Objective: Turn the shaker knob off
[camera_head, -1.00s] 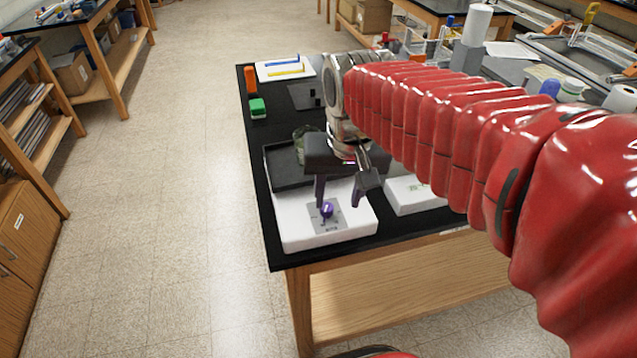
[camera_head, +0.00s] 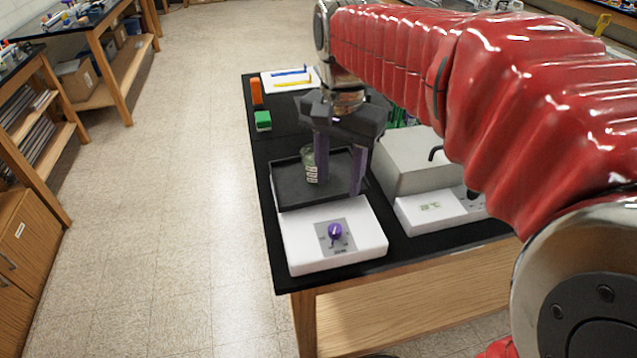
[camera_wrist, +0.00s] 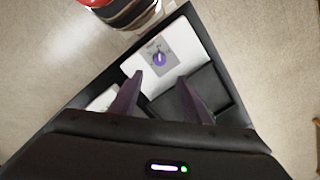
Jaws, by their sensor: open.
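The shaker is a white box with a black tray (camera_head: 282,199) on its rear part. Its purple knob (camera_head: 335,231) sits on a grey panel on the white front (camera_head: 300,252). The knob also shows in the wrist view (camera_wrist: 159,59); its pointer setting is too small to read. My gripper (camera_head: 338,185) is open above the tray, behind the knob and apart from it. In the wrist view its two purple fingers (camera_wrist: 160,95) are spread with nothing between them. A small glass vessel with a label (camera_head: 311,168) stands on the tray, partly hidden by a finger.
A grey box-shaped device with a white front panel (camera_head: 430,211) stands right of the shaker. Green (camera_head: 263,121) and orange (camera_head: 256,91) items and a white board (camera_head: 290,79) lie at the back of the black table. The floor to the left is clear.

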